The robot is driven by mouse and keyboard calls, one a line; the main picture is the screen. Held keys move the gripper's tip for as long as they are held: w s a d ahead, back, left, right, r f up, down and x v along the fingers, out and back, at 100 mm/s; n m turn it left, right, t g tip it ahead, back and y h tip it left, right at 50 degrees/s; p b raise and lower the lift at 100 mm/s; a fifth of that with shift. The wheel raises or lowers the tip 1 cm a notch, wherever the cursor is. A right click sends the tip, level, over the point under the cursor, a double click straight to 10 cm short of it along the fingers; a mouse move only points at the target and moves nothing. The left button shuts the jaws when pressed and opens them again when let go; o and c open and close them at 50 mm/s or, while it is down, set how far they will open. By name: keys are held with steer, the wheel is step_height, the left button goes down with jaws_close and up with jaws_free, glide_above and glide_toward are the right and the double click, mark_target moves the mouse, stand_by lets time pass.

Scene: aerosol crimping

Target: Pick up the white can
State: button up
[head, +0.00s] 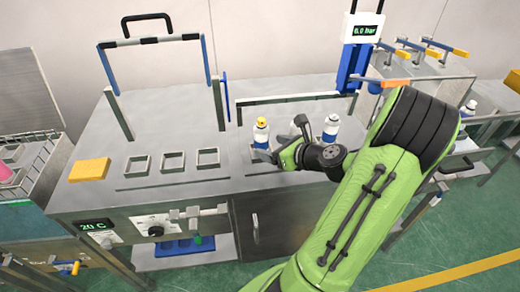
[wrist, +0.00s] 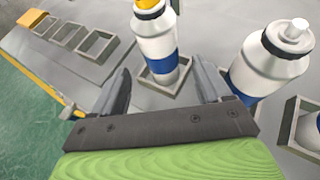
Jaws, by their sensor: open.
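A white can with a blue band and yellow top (head: 261,133) stands upright in a square holder on the metal bench. It also shows in the wrist view (wrist: 156,45), beyond and between my fingertips. A second white can with a blue band and white top (head: 330,128) stands to its right, and it also shows in the wrist view (wrist: 268,62). My gripper (head: 281,140) is open and empty, low over the bench near the yellow-topped can. In the wrist view my gripper (wrist: 165,82) has one finger on each side of that can's base. Contact cannot be told.
Three empty square holders (head: 173,162) lie left of the cans. A yellow block (head: 89,170) lies at the bench's left end. A blue post with a pressure display (head: 361,40) stands behind the cans. Part of another white object (wrist: 309,132) shows at the wrist view's right edge.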

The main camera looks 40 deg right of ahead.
mark_target(267, 145)
steer(key=b+x, duration=0.2)
steer(key=x, duration=0.4)
steer(key=shift+d, duration=0.1)
steer(key=c, duration=1.1)
